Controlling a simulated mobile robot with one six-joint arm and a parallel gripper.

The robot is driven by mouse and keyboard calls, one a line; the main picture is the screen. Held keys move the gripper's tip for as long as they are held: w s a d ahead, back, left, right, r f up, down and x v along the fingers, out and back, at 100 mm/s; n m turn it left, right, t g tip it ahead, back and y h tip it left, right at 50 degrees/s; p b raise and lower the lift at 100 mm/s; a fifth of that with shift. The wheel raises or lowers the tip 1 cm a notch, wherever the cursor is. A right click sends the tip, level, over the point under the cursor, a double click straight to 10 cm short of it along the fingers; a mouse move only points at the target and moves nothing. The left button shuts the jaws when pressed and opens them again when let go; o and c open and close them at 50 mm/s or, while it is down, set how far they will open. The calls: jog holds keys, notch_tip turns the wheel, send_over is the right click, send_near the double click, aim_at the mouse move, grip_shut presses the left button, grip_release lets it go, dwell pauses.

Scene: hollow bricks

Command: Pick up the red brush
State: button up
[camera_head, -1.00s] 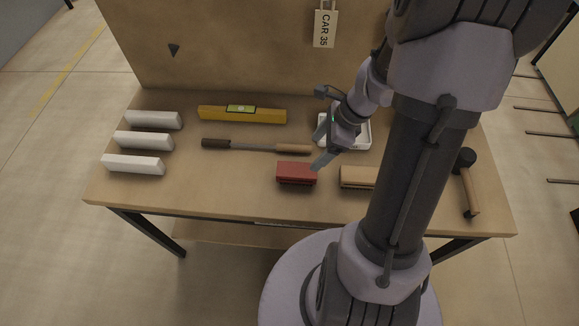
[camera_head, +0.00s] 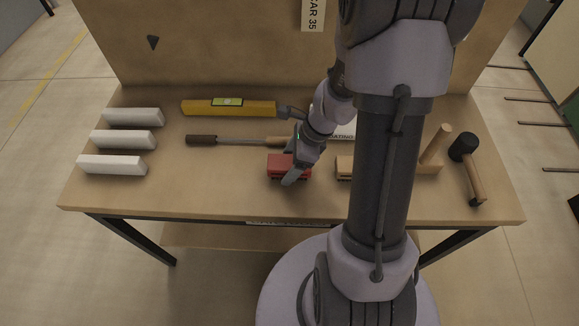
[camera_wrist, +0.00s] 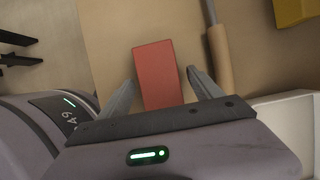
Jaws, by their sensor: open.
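The red brush (camera_head: 281,166) lies on the workbench near its front edge, left of my arm in the head view. In the wrist view the red brush (camera_wrist: 156,72) shows as a red block between my two open fingers. My gripper (camera_head: 288,168) is at the brush, with one finger in front of it and the far one partly hidden. In the wrist view my gripper (camera_wrist: 160,88) has its fingers apart on either side of the brush, with a narrow gap visible at each side. I cannot tell whether the fingers touch it.
The workbench (camera_head: 220,195) holds several white bricks (camera_head: 123,140) at left, a yellow level (camera_head: 228,107), a long wooden-handled tool (camera_head: 215,140) behind the brush, a tan wooden block (camera_head: 344,167) to its right and a black mallet (camera_head: 466,160). The front left is bare.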

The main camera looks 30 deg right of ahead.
aim_at(285, 163)
jog(key=shift+f, duration=0.25)
jog(key=c, duration=1.6)
jog(key=shift+o, duration=0.2)
jog(key=r+p, duration=0.1)
jog(key=r, duration=0.1)
jog(key=r+p, duration=0.2)
jog(key=shift+s+d+r, duration=0.1)
jog(key=shift+s+r, duration=0.1)
jog(key=shift+r, duration=0.15)
jog(key=s+d+p, duration=0.1)
jog(key=s+d, duration=0.1)
jog(key=s, duration=0.5)
jog(key=s+d+p, duration=0.1)
jog(key=s+d, duration=0.1)
jog(key=s, duration=0.6)
jog(key=shift+d+r, duration=0.3)
jog(key=shift+r, duration=0.15)
